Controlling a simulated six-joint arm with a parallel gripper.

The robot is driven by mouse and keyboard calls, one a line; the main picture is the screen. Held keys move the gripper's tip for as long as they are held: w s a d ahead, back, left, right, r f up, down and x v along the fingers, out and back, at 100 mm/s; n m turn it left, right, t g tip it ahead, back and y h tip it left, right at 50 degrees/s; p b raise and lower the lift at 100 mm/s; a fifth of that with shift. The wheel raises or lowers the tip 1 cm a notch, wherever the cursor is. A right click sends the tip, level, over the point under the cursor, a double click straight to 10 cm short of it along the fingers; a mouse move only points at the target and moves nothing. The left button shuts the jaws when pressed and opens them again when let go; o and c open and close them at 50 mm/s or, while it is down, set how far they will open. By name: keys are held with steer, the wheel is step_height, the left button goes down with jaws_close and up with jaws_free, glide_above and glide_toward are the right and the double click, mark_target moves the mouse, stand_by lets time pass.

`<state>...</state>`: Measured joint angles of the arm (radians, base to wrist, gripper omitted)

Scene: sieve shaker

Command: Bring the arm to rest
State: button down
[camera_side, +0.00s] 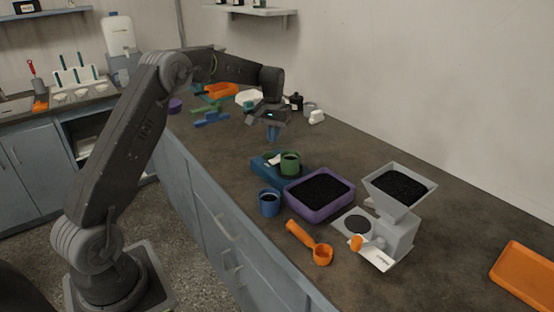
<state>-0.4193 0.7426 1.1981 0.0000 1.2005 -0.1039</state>
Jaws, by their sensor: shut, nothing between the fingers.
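My gripper (272,134) hangs above the counter, fingers pointing down. It is shut and empty. It is above and behind a blue block-like device (264,178) that has a green cup (290,163) on it. The gripper is apart from the device and the cup. The sieve shaker cannot be told for certain.
A purple tray (347,204) of dark grains, a blue cup (269,203), an orange scoop (309,243) and a grey hopper device (395,225) stand nearer on the counter (440,275). An orange tray (527,272) lies at right. Behind the gripper are several small objects.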

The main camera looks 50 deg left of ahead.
steer(key=s+d+r+m+t, duration=0.3)
steer(key=s+d+r, duration=1)
steer(key=d+r, duration=0.15)
steer(key=s+d+f+m+t, duration=0.1)
steer(key=s+d, duration=0.3)
steer(key=s, duration=0.5)
steer(key=s+d+f+m+t, duration=0.1)
steer(key=s+d, duration=0.3)
steer(key=s, duration=0.5)
steer(key=shift+s+f+m+t, duration=0.3)
steer(key=shift+f+m, duration=0.1)
steer(key=shift+m, duration=0.1)
